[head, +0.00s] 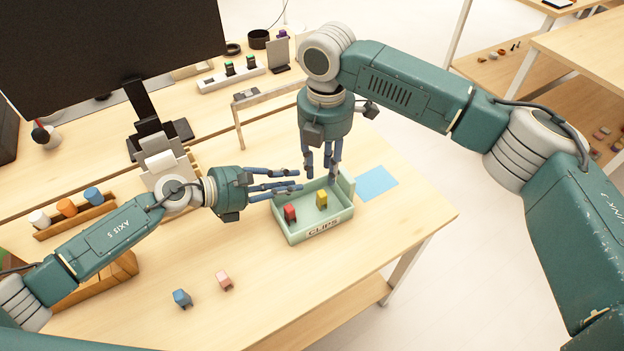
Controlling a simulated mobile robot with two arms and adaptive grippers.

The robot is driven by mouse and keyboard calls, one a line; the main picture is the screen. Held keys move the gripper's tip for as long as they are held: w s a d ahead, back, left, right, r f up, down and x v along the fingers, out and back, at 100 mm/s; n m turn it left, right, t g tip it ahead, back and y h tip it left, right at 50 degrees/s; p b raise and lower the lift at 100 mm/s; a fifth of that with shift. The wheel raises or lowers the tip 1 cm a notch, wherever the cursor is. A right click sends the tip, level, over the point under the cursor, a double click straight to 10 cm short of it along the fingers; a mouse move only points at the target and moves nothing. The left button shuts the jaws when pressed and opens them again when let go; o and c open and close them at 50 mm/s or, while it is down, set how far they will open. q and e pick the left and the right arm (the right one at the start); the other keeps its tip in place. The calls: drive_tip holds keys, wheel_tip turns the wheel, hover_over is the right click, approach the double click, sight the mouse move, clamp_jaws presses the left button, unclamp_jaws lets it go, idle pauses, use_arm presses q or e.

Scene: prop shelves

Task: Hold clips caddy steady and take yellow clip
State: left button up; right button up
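The clips caddy (319,235) is a pale green open tray labelled CLIPS near the table's right end. The yellow clip (322,199) stands inside it, right of a red clip (290,213). My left gripper (299,180) points right, its fingers spread apart at the caddy's back left side; I cannot tell whether they touch the wall. My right gripper (321,178) points down over the back of the caddy, above and behind the yellow clip. Its fingers are apart with nothing seen between them.
A blue clip (182,298) and a pink clip (224,280) lie on the table at the front. A light blue sheet (377,183) lies right of the caddy. A wooden rack with several caps (67,208) stands left. A monitor (110,45) stands behind.

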sight(314, 190)
use_arm(q)
drive_tip(key=x, duration=0.4)
drive_tip(key=f+x, duration=0.1)
drive_tip(key=x, duration=0.3)
drive_tip(key=shift+s+a, duration=0.1)
drive_tip(key=shift+a, duration=0.1)
drive_tip(key=shift+c, duration=0.6)
clamp_jaws()
drive_tip(key=shift+o, duration=0.8)
unclamp_jaws()
clamp_jaws()
